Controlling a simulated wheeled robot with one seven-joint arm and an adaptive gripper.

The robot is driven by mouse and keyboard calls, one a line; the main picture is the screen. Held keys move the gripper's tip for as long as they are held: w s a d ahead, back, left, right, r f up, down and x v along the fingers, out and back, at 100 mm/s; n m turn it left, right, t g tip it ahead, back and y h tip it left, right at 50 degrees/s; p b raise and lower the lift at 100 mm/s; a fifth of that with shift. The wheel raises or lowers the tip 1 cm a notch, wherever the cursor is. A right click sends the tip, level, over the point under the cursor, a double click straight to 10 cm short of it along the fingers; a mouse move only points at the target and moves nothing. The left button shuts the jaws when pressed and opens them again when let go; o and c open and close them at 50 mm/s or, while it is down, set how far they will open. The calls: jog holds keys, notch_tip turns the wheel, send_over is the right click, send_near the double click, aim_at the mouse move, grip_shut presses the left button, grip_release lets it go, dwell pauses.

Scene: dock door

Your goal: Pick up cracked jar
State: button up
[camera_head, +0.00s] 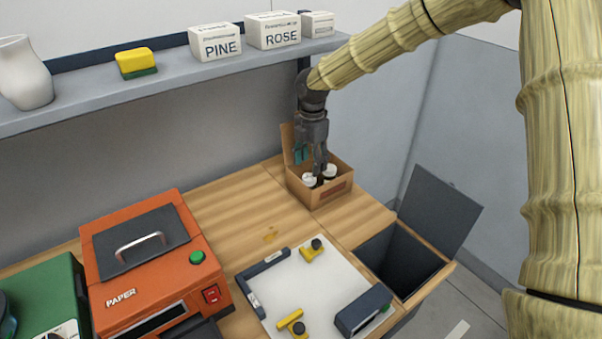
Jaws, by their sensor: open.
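A small open cardboard box (333,194) stands at the back right of the wooden table, its flap raised at the back left. Inside it are small jars with white tops; one jar (309,180) is at the left and another (330,171) at the right. I cannot tell from this view which one is cracked. My gripper (310,165) points down into the box from above, its fingers open around or just above the jars. The fingers partly hide the jars, and I see no jar held.
A shelf (190,75) with PINE and ROSE boxes (273,32), a sponge (136,62) and a white vase (25,75) runs behind. An orange PAPER machine (140,262), a white board (310,290) and an open dark bin (402,262) are in front.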

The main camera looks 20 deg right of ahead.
aim_at(309, 177)
jog(key=shift+d+f, duration=0.1)
jog(key=shift+s+f+p, duration=0.3)
jog(key=shift+s+f, duration=0.1)
jog(key=shift+s, duration=0.1)
jog(key=shift+s+r, duration=0.1)
jog(key=shift+s, duration=0.7)
jog(key=f, duration=0.1)
jog(key=w+f+p, duration=0.1)
jog(key=f, duration=0.1)
jog(key=w+f+p, duration=0.1)
jog(key=f, duration=0.1)
jog(key=shift+a+f, duration=0.25)
jog(key=shift+a, duration=0.15)
jog(key=shift+s+f, duration=0.15)
jog(key=shift+s, duration=0.45)
jog(key=shift+w+a+f, duration=0.1)
jog(key=shift+w+f, duration=0.1)
jog(key=shift+w, duration=0.15)
jog(key=shift+c, duration=0.3)
jog(key=c, duration=0.4)
jog(key=shift+s+r, duration=0.15)
jog(key=shift+r, duration=0.05)
jog(key=c, duration=0.4)
